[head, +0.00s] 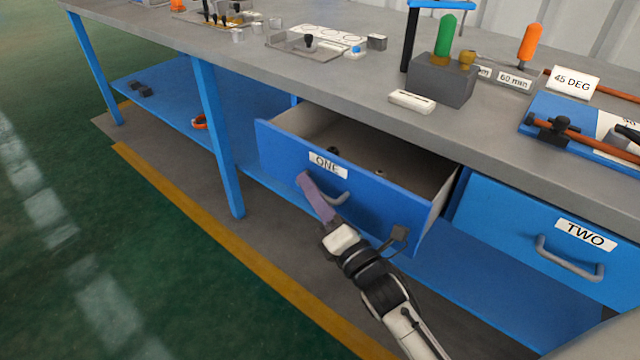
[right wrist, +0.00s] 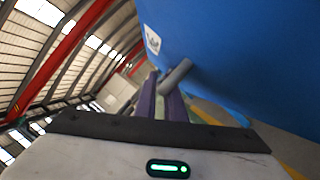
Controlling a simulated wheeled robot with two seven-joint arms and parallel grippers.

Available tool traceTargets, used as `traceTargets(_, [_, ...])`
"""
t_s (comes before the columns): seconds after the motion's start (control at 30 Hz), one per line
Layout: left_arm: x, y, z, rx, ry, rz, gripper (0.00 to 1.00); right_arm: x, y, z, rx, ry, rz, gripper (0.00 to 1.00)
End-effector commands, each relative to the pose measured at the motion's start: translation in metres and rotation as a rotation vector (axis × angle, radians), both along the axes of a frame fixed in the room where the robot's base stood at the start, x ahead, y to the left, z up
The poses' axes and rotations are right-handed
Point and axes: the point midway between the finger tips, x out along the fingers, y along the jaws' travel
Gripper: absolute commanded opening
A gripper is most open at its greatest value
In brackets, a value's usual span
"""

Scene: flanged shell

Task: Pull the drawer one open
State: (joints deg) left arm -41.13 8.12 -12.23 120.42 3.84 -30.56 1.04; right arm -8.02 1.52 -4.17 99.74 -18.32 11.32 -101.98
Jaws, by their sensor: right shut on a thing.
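The blue drawer one (head: 290,165), with a white label reading ONE, stands pulled out from under the bench, and its inside shows. Its grey handle (head: 342,198) is on the front panel. My right gripper (head: 308,185) reaches the front from below, with its purple fingers at the handle. In the right wrist view the fingers are shut on the grey handle (right wrist: 177,75), close to the blue drawer front (right wrist: 240,60). Small dark items lie inside the drawer; I cannot tell what they are. My left gripper is not in view.
Drawer two (head: 540,235) is shut to the right, with its own grey handle (head: 568,258). A blue bench leg (head: 217,140) stands left of drawer one. The grey benchtop (head: 340,85) above holds tools and blocks. The green floor (head: 90,230) in front is clear.

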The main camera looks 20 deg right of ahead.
Motion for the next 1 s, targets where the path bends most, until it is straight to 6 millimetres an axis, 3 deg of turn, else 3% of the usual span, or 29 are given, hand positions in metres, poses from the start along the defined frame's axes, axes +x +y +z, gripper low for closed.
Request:
traceTargets(0.03, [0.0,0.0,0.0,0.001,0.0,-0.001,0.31,0.0,-0.001,-0.002,-0.001,0.004,0.0,0.0])
traceTargets(0.07, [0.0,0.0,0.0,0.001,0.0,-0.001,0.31,0.0,-0.001,-0.002,-0.001,0.004,0.0,0.14])
traceTargets(0.1, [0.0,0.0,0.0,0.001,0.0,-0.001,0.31,0.0,-0.001,-0.002,-0.001,0.005,-0.002,0.17])
traceTargets(0.47, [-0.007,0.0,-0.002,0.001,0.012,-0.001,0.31,-0.006,-0.002,-0.002,0.0,0.003,-0.002,0.17])
traceTargets(0.8, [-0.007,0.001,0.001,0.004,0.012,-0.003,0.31,-0.067,-0.011,-0.016,0.0,0.007,-0.003,0.17])
traceTargets(1.0, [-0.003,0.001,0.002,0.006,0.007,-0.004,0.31,-0.093,-0.015,-0.022,0.0,0.005,-0.003,0.17])
